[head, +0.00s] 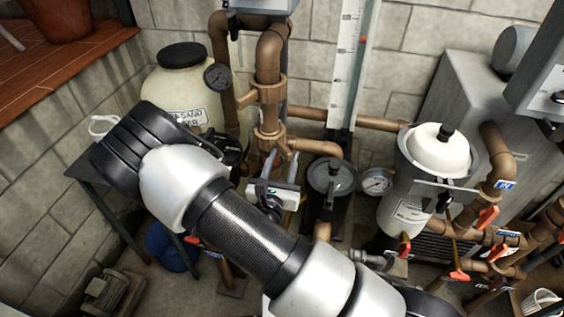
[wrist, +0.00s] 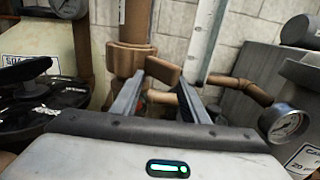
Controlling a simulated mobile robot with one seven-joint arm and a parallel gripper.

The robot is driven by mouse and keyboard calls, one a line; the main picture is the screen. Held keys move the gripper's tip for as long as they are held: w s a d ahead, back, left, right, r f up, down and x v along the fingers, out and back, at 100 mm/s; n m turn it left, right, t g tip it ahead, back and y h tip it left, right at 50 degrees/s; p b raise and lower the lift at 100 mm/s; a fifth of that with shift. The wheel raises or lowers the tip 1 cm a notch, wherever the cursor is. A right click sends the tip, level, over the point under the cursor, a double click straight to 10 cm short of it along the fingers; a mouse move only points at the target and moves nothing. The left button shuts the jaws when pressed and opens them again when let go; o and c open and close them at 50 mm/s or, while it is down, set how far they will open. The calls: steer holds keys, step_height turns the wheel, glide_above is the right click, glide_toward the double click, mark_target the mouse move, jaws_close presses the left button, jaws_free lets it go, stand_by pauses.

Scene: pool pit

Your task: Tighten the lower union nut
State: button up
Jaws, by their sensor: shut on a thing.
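The lower union nut (head: 266,137) is a brown collar on the upright brown pipe in the head view. In the wrist view the nut (wrist: 126,58) is left of centre, with a flat lug (wrist: 163,70) sticking out to the right. My gripper (head: 281,158) is at the lower nut, its grey fingers pointing up toward it. In the wrist view my gripper (wrist: 161,80) has a finger on each side of the lug and is shut on it. The exact contact is partly hidden. The upper union nut (head: 268,92) sits higher on the same pipe.
A sand filter tank (head: 182,85) and a pressure gauge (head: 217,77) stand left of the pipe. A dark round-lidded housing (head: 332,176), another gauge (head: 376,182) and a white-lidded canister (head: 410,190) are to the right. A brown elbow pipe (wrist: 250,92) runs close right of my fingers.

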steer(key=shift+s+d+f, duration=0.1)
steer(key=shift+s+d, duration=0.1)
steer(key=shift+d, duration=0.4)
steer(key=a+b+v, duration=0.1)
steer(key=v, duration=1.6)
steer(key=shift+a, duration=0.1)
steer(key=s+d+r+m+g+h+p, duration=0.2)
steer(key=s+d+r+m+g+h, duration=0.15)
steer(key=d+r+m+g, duration=0.5)
steer(key=s+d+r+m+g+h+p, duration=0.2)
steer(key=s+d+r+m+g, duration=0.3)
steer(key=d+m+g, duration=0.7)
steer(key=a+r+m+t+y+p, duration=0.1)
steer(key=a+r+m+t+y, duration=0.2)
steer(key=r, duration=0.5)
steer(key=a+r+m+t+y+p, duration=0.1)
steer(key=a+r+m+t+y, duration=0.1)
steer(key=r+m+t+y, duration=0.3)
step_height(320, 180, up, 4)
steer(key=m+y, duration=0.2)
steer(key=m, duration=0.2)
steer(key=shift+w+a+f+t, duration=0.2)
steer(key=shift+w+a+t, duration=0.15)
steer(key=shift+w+a, duration=0.05)
